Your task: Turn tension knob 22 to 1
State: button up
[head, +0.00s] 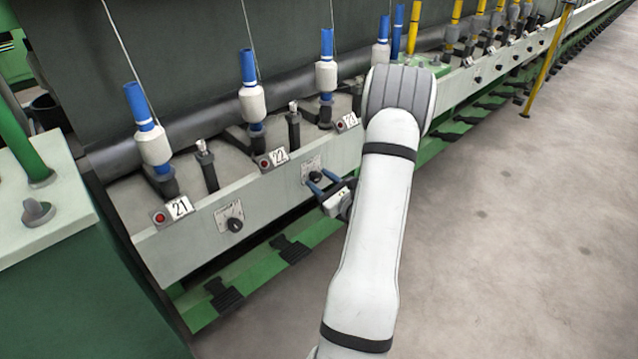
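The number plate 22 (277,157) sits on top of the grey front rail. The tension knob just right of it (316,178) is a dark knob on a white dial plate, on the rail's front face. My gripper (317,177) has blue fingers and reaches this knob from the front right. The fingers are spread, one on each side of the knob, with small gaps seeming to show. I cannot tell whether they touch it. The dial marks and the knob's setting are too small to read.
Another dark knob (236,224) is on the rail near plate 21 (179,208). Plate 23 (348,121) stands farther along. Blue-tipped bobbins (252,102) rise behind the rail. Green cabinet (45,215) at left. Black pedals (290,248) are below. The concrete floor (520,240) at right is clear.

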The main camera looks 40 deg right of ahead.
jog(key=c, duration=0.7)
jog(key=shift+a, duration=0.25)
jog(key=shift+d, duration=0.1)
jog(key=shift+m+p, duration=0.3)
jog(key=shift+p, duration=0.1)
jog(key=m+p, duration=0.4)
jog(key=shift+d+r, duration=0.15)
jog(key=shift+r, duration=0.05)
jog(key=shift+f+m+g+y+p, duration=0.15)
jog(key=shift+m+g+y+p, duration=0.2)
jog(key=shift+m+p, duration=1.75)
jog(key=shift+f+m, duration=0.1)
jog(key=shift+m, duration=0.4)
jog(key=o, duration=0.9)
jog(key=shift+d, duration=0.1)
